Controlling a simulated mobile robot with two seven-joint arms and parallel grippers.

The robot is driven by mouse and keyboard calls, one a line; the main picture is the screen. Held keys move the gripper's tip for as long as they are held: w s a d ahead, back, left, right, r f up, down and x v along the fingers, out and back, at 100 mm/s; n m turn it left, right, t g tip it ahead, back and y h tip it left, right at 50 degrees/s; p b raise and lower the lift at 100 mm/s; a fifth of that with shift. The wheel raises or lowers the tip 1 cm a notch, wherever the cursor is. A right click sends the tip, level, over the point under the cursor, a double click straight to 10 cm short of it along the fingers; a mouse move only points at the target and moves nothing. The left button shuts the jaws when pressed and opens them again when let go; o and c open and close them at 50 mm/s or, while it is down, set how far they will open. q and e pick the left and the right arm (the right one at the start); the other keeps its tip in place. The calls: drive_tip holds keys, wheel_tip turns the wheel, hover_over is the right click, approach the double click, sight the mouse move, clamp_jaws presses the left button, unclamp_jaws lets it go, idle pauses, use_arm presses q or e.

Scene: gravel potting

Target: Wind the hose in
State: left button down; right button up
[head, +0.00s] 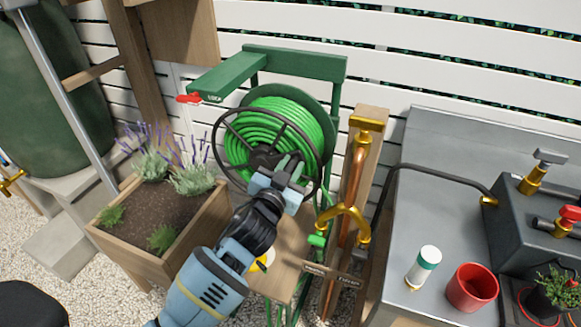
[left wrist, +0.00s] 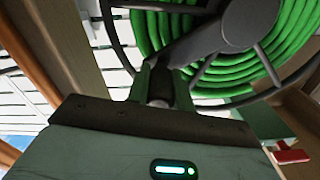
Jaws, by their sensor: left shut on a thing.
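The green hose (head: 262,118) lies in many coils on the reel, and it also shows in the left wrist view (left wrist: 288,62). The reel's dark spoked wheel (head: 222,135) faces me inside a green metal stand (head: 300,60). My left gripper (head: 286,170) is at the lower right of the wheel, in front of it. It is shut on the reel's dark crank handle (left wrist: 162,88), which shows between the fingers in the left wrist view. A red lever (head: 188,98) sits at the left end of the stand's top arm. My right gripper is out of view.
A wooden planter (head: 160,258) with lavender stands left of the reel. A wooden post with a brass tap (head: 352,212) and green connector (head: 317,240) stands right. A grey bench (head: 425,205) holds a white-and-green bottle (head: 424,268) and red pot (head: 472,288).

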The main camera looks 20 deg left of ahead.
sight(262, 126)
use_arm(q)
drive_tip(key=shift+r, duration=0.1)
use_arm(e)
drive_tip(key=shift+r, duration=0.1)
